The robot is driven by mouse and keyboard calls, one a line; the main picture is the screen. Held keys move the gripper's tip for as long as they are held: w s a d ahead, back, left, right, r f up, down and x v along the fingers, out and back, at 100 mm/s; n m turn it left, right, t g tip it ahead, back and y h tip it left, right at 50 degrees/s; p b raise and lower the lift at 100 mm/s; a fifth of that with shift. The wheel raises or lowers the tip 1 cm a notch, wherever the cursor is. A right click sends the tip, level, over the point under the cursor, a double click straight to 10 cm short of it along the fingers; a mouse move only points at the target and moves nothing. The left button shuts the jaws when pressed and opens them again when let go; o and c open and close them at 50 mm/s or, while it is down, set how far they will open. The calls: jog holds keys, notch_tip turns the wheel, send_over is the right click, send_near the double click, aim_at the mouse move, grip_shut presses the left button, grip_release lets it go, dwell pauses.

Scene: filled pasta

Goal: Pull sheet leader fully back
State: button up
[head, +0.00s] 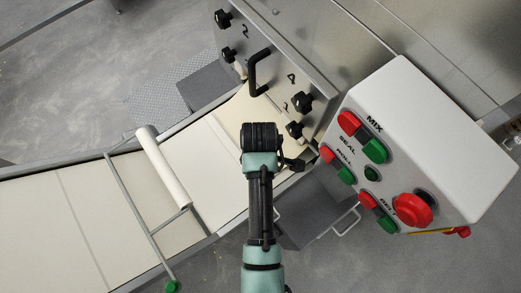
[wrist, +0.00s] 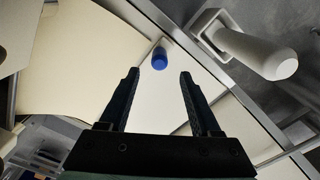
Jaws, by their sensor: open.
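A cream sheet (wrist: 95,65) fills the left and middle of the wrist view, and a pale strip lies to the right of its edge. A blue cylinder (wrist: 159,58) sits at that edge; I cannot tell whether it is the leader's grip. My gripper (wrist: 160,74) is open and empty, with the blue cylinder just beyond and between its fingertips, apart from both. In the head view, the pale sheet (head: 225,115) runs out from under the metal machine housing (head: 285,75). My arm covers part of it, and the blue cylinder is hidden there.
A white control box (head: 430,140) with red and green buttons stands close right of my arm. The housing has black knobs and a black handle (head: 259,72). A white roller (head: 164,168) on a metal frame crosses the belt (head: 85,225) at left. Grey floor lies around.

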notch_tip(320, 180, down, 9)
jog(key=shift+r+b, duration=0.2)
jog(key=shift+b, duration=0.4)
grip_shut()
dwell(1.1)
